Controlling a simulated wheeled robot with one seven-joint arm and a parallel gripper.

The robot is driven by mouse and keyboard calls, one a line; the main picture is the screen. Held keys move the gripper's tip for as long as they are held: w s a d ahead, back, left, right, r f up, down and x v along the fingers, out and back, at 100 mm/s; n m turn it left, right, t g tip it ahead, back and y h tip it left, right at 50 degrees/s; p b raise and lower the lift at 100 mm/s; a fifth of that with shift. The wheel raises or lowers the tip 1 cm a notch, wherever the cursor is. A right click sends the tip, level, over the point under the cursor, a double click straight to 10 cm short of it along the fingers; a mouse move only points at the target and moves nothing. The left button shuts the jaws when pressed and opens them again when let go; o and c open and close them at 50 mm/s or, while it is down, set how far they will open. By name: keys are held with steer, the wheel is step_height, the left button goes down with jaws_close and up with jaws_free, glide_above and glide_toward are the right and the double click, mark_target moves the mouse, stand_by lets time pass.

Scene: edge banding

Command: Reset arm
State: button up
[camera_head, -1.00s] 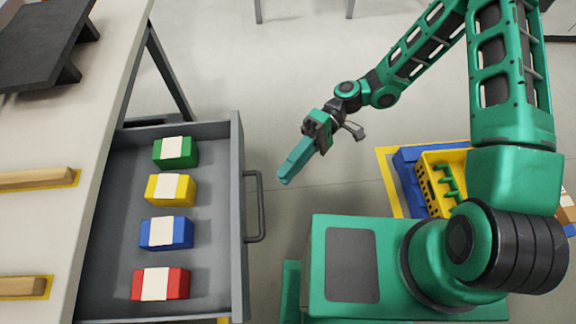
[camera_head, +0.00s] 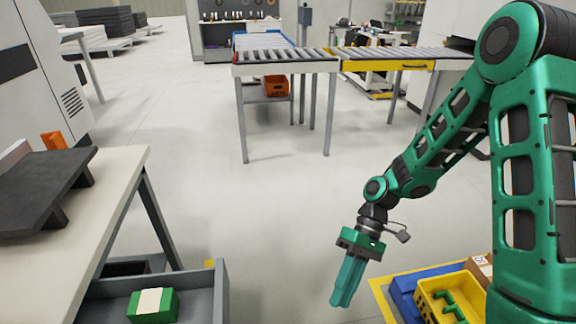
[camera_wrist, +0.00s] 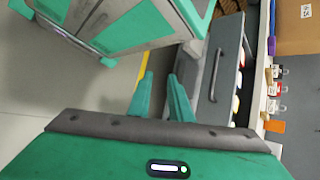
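My arm, green with black joints, reaches down at the right of the head view. My gripper (camera_head: 341,301) points down with teal fingers, in open space between the drawer and the yellow crate. In the wrist view the two fingers of my gripper (camera_wrist: 160,76) stand apart with nothing between them. The gripper touches nothing that I can see.
An open grey drawer (camera_head: 221,295) holding a green box (camera_head: 153,304) is at lower left, under a pale table (camera_head: 118,178). A yellow crate (camera_head: 425,299) sits low at right. A roller conveyor (camera_head: 285,56) stands ahead. The floor between is clear.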

steer(key=s+d+r+m+t+h, duration=0.1)
steer(key=d+r+m+t+h, duration=0.2)
steer(key=d+r, duration=0.6)
steer(key=s+d+r+m+t+h, duration=0.1)
steer(key=s+d+r+m+t, duration=0.3)
steer(key=d, duration=0.9)
steer(key=s+d+r+m+t, duration=0.1)
steer(key=s+d+r+m, duration=0.4)
steer(key=d, duration=0.1)
steer(key=shift+r+h, duration=0.3)
steer(key=shift+h, duration=0.1)
steer(key=shift+s, duration=0.1)
